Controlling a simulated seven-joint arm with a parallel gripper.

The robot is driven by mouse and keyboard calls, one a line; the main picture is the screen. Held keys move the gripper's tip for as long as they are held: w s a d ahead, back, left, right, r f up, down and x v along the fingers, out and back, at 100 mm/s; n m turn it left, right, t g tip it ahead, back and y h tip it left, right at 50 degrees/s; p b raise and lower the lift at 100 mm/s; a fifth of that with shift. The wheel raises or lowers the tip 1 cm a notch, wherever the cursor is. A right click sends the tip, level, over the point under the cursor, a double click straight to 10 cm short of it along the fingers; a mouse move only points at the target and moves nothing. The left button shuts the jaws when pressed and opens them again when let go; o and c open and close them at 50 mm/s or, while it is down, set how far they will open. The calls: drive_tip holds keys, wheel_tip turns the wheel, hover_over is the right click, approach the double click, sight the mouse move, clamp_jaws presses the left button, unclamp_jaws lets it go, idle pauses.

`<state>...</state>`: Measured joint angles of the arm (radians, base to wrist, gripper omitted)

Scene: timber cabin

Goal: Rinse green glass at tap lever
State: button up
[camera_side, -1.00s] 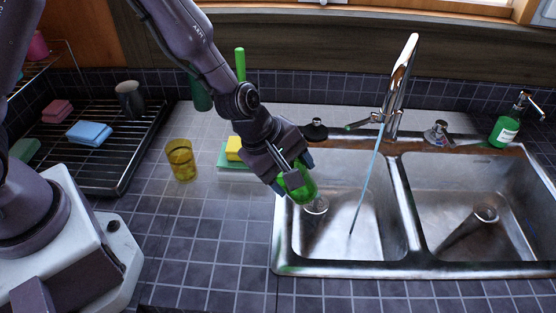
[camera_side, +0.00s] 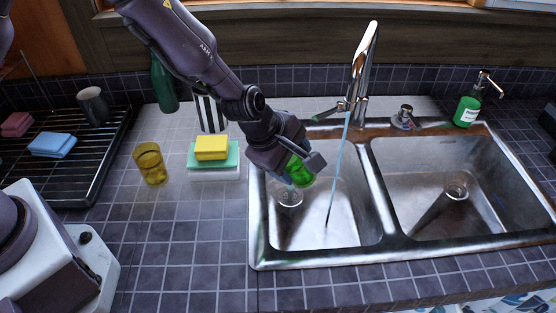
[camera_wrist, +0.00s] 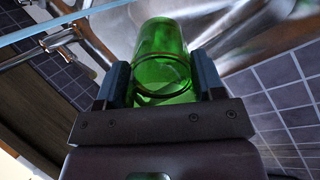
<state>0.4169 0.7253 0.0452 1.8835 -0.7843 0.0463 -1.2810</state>
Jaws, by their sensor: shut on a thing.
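The green glass (camera_side: 301,171) is clamped between the two fingers of my gripper (camera_side: 290,168), above the left part of the left basin. It looks tilted, and part of it is hidden by the gripper. In the wrist view the see-through green glass (camera_wrist: 163,60) sits between both fingers of my gripper (camera_wrist: 163,85). The chrome tap (camera_side: 364,65) has a lever (camera_side: 329,113) at the left of its base. A thin blue water stream (camera_side: 337,172) runs from the tap into the left basin. The glass is left of the stream, apart from it.
The double steel sink has a left basin (camera_side: 345,233) and a right basin (camera_side: 420,170). A yellow sponge (camera_side: 211,147), an amber glass (camera_side: 150,163) and a green bottle (camera_side: 163,85) stand left of it. A soap bottle (camera_side: 468,110) stands at the back right.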

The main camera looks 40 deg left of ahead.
drive_tip(key=w+d+f, duration=0.1)
drive_tip(key=w+d, duration=0.2)
drive_tip(key=w, duration=0.4)
drive_tip(key=shift+w+f, duration=0.3)
drive_tip(key=shift+d, duration=0.1)
idle(0.4)
drive_tip(key=shift+s+d, duration=0.1)
drive_tip(key=shift+d, duration=0.05)
drive_tip(key=shift+s+d, duration=0.2)
drive_tip(key=shift+d, duration=0.2)
drive_tip(key=shift+w+a, duration=0.1)
drive_tip(key=shift+a, duration=0.1)
drive_tip(key=shift+w+a, duration=0.15)
drive_tip(key=shift+a, duration=0.2)
drive_tip(key=shift+d, duration=0.2)
drive_tip(key=shift+s+d, duration=0.2)
drive_tip(key=shift+d, duration=0.15)
drive_tip(key=shift+s, duration=0.15)
